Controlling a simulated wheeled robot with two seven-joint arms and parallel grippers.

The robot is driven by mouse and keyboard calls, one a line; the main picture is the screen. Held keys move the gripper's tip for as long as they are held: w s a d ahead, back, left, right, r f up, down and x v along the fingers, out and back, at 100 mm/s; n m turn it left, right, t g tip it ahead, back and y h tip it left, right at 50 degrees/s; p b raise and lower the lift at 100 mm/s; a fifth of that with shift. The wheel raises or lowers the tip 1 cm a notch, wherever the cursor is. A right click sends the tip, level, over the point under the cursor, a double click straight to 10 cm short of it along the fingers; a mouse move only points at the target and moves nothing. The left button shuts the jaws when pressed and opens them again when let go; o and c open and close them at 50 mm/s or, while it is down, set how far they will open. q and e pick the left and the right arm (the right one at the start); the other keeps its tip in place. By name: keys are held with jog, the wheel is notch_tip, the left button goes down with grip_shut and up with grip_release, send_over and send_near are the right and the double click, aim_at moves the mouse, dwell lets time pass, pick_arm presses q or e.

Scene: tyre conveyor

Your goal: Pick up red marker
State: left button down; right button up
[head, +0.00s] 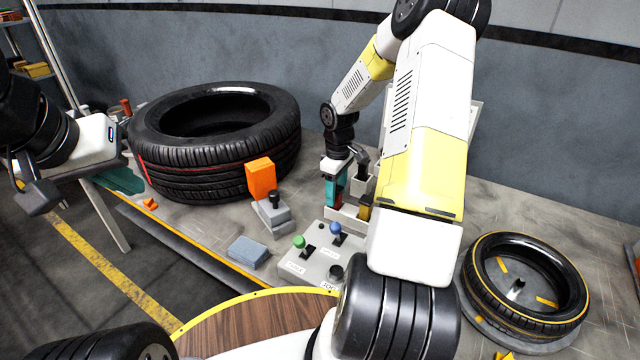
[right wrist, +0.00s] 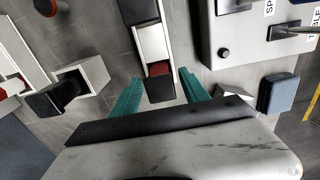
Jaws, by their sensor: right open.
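A small red piece (right wrist: 159,68), which may be part of the red marker, shows between my right gripper's teal fingers (right wrist: 160,86) in the right wrist view, with a black block below it and a pale strip above. My right gripper is open, with a finger on either side and a gap visible. In the head view this gripper (head: 336,190) is low beside the pale holders, and a red part (head: 344,178) shows next to its teal finger. The marker's full shape is hidden. My left gripper (head: 118,180) is at the far left, away from the holders; its jaw gap is unclear.
A grey control box (head: 318,262) with coloured knobs stands close to my right gripper. A large tyre (head: 215,160), an orange block (head: 261,177) and a blue-grey block (head: 247,252) lie to its left. A smaller tyre (head: 480,295) sits at the right.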

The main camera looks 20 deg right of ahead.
grip_shut()
dwell(0.3)
notch_tip(320, 180, up, 10)
dwell(0.5)
